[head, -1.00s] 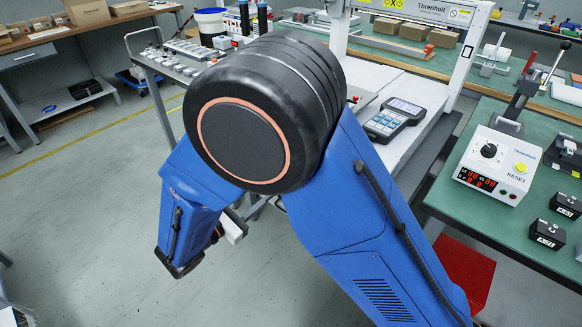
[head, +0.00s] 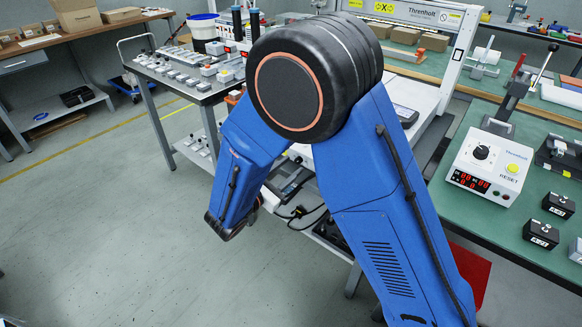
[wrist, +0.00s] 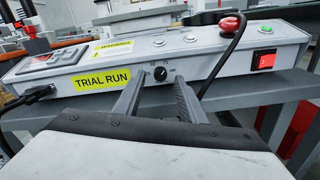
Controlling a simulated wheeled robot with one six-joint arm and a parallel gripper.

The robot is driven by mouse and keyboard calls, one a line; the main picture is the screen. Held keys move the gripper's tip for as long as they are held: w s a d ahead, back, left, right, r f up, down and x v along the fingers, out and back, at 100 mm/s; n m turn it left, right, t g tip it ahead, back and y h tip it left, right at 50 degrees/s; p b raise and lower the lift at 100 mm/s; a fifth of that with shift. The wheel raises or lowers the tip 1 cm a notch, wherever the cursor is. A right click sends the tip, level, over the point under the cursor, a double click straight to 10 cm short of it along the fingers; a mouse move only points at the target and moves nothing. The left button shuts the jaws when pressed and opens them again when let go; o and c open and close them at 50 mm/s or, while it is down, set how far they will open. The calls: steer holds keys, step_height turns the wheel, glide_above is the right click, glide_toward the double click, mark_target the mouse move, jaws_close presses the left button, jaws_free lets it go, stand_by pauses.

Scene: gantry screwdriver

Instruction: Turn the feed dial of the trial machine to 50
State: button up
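In the wrist view, a long grey control panel carries a yellow TRIAL RUN label (wrist: 101,78). A small black dial (wrist: 158,73) sits on its front face to the right of the label. Tiny figures stand around the dial, too small to read surely. My gripper (wrist: 155,95) is open, with one finger on each side below the dial and nothing between them. The fingertips appear short of the dial; the exact gap is hard to judge. In the head view my blue arm hides part of the machine, and the gripper itself does not show.
The panel also bears a red mushroom button (wrist: 231,24), a red switch (wrist: 264,58) and a black cable (wrist: 222,62) right of the dial. In the head view, a white RESET box (head: 489,165) with its own knob stands on the green bench at right. Floor at left is clear.

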steer(key=shift+w+d, duration=0.4)
steer(key=shift+w, duration=0.05)
jaws_close()
steer(key=n, duration=0.4)
steer(key=shift+n, duration=2.6)
